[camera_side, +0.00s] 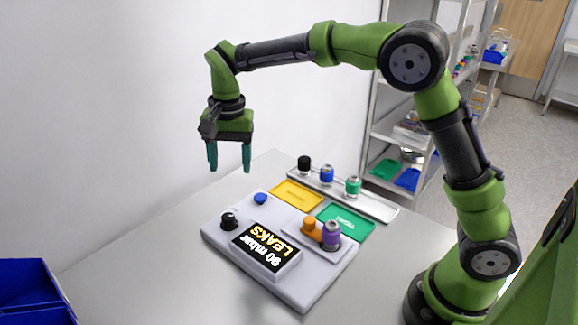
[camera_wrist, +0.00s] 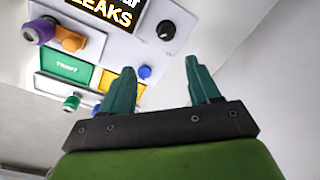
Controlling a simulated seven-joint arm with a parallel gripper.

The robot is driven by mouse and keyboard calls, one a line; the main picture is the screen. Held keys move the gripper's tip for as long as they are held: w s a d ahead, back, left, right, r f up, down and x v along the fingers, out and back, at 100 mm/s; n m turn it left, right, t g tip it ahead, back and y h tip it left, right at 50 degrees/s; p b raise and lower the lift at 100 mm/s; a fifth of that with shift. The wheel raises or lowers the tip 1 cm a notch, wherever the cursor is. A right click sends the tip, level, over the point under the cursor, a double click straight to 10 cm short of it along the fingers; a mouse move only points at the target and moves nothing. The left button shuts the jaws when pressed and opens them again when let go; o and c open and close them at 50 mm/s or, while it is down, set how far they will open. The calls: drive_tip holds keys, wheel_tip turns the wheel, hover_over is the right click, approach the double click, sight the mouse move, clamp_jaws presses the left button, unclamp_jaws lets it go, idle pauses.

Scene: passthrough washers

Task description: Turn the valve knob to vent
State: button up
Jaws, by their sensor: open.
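The black valve knob (camera_side: 229,221) stands at the left end of the pale grey test unit (camera_side: 310,293), left of its screen. It also shows in the wrist view (camera_wrist: 166,30), with a light mark on its top. Its pointed setting cannot be read. The screen (camera_side: 265,249) reads "90 mbar" and "LEAKS". A blue button (camera_side: 260,198) sits behind the knob, and shows in the wrist view (camera_wrist: 144,72) too. My gripper (camera_side: 229,165) is open and empty, pointing down, well above the unit and apart from the knob. Its two teal fingers show in the wrist view (camera_wrist: 161,65).
An orange part (camera_side: 311,228) and a purple-topped part (camera_side: 331,236) stand on the unit's right plate. Yellow (camera_side: 297,195) and green (camera_side: 346,222) trays lie behind. A rail (camera_side: 378,206) holds black, blue and green-banded parts. A blue bin (camera_side: 32,290) is at front left.

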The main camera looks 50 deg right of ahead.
sight(228, 216)
drive_tip(key=f+m, duration=0.1)
drive_tip(key=f, duration=0.4)
drive_tip(key=w+f+m, duration=0.1)
drive_tip(key=f+m, duration=0.1)
drive_tip(key=f, duration=0.3)
drive_tip(key=w+a+f+m, duration=0.1)
drive_tip(key=f, duration=0.4)
drive_tip(key=c, duration=1)
drive_tip(key=shift+c, duration=0.2)
